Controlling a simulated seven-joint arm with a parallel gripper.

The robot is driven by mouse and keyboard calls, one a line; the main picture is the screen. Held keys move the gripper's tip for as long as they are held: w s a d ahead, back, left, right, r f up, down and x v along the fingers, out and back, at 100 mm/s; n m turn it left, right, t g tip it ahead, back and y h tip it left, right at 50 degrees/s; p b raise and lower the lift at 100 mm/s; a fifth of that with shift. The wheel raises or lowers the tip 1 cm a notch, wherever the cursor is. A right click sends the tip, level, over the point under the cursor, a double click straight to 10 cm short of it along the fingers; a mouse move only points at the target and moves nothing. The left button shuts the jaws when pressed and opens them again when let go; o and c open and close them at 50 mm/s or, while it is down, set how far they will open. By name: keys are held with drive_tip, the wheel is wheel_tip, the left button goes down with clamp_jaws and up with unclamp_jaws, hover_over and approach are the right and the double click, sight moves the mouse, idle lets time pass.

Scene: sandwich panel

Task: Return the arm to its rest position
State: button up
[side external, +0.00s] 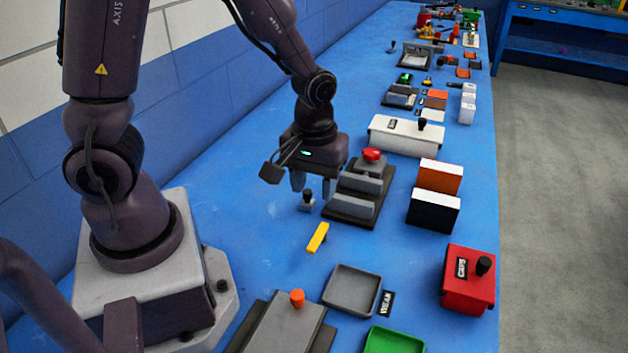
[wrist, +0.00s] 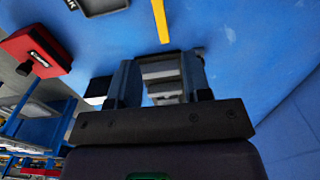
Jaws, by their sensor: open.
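My gripper (side external: 312,187) points down over the blue table in the side external view, beside a dark grey fixture with a red knob. Its fingers are apart and I see nothing held between them. In the wrist view my gripper (wrist: 160,80) shows two separated fingers, with grey blocks visible in the gap beyond them. A small grey piece with a black knob (side external: 307,200) stands on the table just below the left finger; whether they touch is not clear.
The grey fixture (side external: 352,208) with its red knob (side external: 373,154) stands close right of my gripper. A yellow bar (side external: 318,238), grey tray (side external: 351,290), red box (side external: 467,280), orange block (side external: 440,176) and white box (side external: 407,137) lie around. Blue table (side external: 240,150) is clear toward the wall.

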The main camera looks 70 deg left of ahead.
drive_tip(key=shift+r, duration=0.1)
idle(0.3)
drive_tip(key=s+r+m+t, duration=0.2)
drive_tip(key=s+r+m, duration=0.2)
drive_tip(key=r, duration=0.5)
drive_tip(key=s+r+m+t, duration=0.3)
drive_tip(key=s+r+m, duration=0.1)
drive_tip(key=r, duration=0.6)
drive_tip(key=shift+d+m+t, duration=0.3)
drive_tip(key=shift+d+m, duration=0.1)
drive_tip(key=shift+d, duration=0.05)
